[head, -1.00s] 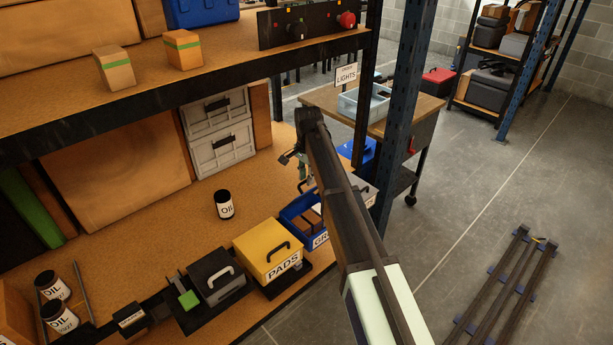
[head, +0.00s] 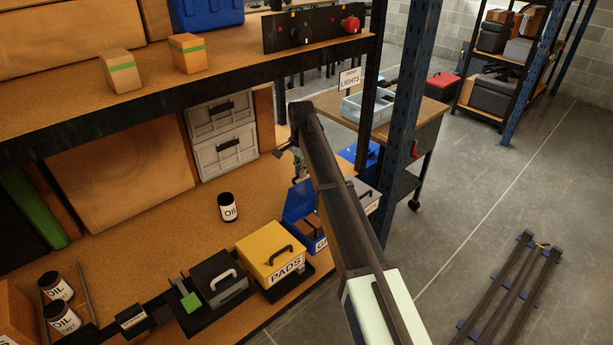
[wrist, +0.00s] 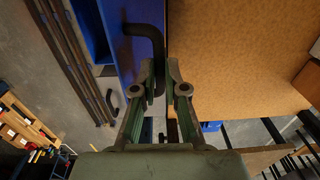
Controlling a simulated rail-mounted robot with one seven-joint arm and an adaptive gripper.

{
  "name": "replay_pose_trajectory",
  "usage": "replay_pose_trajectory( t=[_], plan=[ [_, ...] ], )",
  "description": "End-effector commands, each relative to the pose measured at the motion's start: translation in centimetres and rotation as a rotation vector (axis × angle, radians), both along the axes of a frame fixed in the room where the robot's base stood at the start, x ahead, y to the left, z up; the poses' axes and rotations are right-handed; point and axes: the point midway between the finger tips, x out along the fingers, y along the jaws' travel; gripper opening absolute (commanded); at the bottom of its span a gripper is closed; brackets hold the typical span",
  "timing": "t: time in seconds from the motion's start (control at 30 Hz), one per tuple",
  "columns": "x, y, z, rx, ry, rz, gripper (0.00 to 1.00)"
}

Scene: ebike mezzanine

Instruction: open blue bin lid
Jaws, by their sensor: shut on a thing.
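The blue bin (head: 319,243) stands on the shelf beside the yellow PADS box, partly hidden behind my arm. Its blue lid (head: 297,200) is tilted up at the back, and brown blocks (head: 313,227) show inside the bin. In the wrist view the blue lid (wrist: 122,62) carries a black bent handle (wrist: 151,36). My gripper (wrist: 161,72) is shut on this handle, with its end between the fingertips. In the head view my gripper (head: 298,169) is small and partly hidden at the lid's top edge.
The yellow PADS box (head: 268,248) and a black box (head: 217,275) stand left of the bin. A grey lidded bin (head: 368,196) is just right, near a blue rack post (head: 400,130). An OIL jar (head: 228,207) stands behind on open shelf. The upper shelf (head: 120,120) overhangs the back.

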Motion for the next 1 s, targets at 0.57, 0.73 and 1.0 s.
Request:
replay_pose_trajectory(
  t=[0.57,0.73,1.0],
  plan=[
    [3.9,4.1,-1.3,-0.004,0.005,0.001,0.0],
    [3.9,4.2,-1.4,-0.004,0.007,0.001,0.0],
    [3.7,4.1,-1.5,-0.005,0.01,0.0,0.16]
  ],
)
